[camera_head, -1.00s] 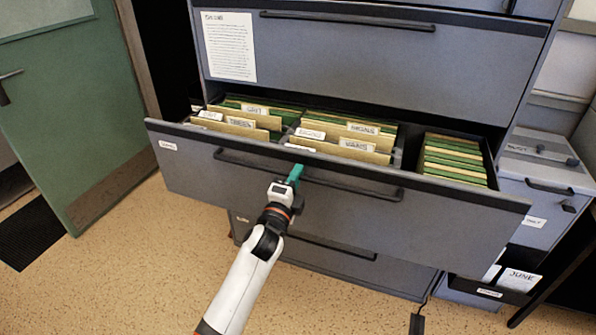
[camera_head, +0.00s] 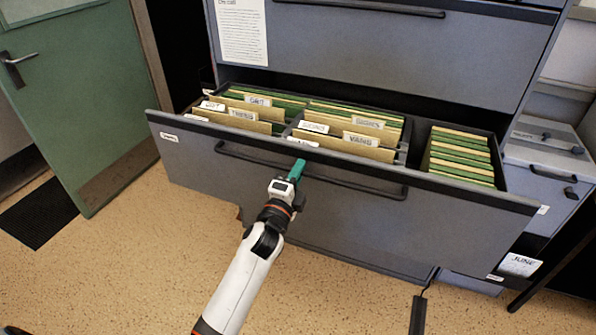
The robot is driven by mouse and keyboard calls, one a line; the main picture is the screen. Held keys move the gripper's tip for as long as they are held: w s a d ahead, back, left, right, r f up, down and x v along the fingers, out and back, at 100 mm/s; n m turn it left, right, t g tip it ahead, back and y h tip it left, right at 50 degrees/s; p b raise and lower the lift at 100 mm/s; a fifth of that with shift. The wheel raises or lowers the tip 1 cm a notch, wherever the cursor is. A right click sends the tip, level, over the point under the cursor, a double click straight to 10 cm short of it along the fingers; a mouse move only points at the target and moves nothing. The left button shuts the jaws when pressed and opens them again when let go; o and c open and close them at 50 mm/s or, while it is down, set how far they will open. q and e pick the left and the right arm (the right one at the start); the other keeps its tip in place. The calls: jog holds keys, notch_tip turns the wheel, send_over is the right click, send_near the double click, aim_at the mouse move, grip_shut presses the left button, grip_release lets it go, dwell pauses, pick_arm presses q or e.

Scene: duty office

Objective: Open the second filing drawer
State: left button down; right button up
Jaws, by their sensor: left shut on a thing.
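The second filing drawer (camera_head: 340,222) stands pulled out of the grey cabinet, with its inside showing. Tan and green hanging folders with white labels (camera_head: 360,140) fill its sections. A dark bar handle (camera_head: 350,187) runs along the upper part of its front. My left gripper (camera_head: 296,172), with teal fingertips, reaches in from below and is shut on the handle left of its middle. The fingertips partly hide the bar there. My right gripper is not in view.
The drawer above (camera_head: 400,50) is closed, with a paper sheet (camera_head: 241,30) on its front. A green door (camera_head: 75,90) and dark mat (camera_head: 38,212) are at left. A smaller grey cabinet (camera_head: 540,160) stands at right. Speckled floor (camera_head: 130,270) is clear at lower left.

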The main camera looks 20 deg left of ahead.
pick_arm(q)
jog(key=c, duration=1.5)
grip_release()
jog(key=shift+c, duration=0.2)
jog(key=s+f+b, duration=0.2)
jog(key=s, duration=0.9)
jog(key=shift+s+a+f, duration=0.2)
jog(key=shift+s+f, duration=0.05)
jog(key=shift+s, duration=0.15)
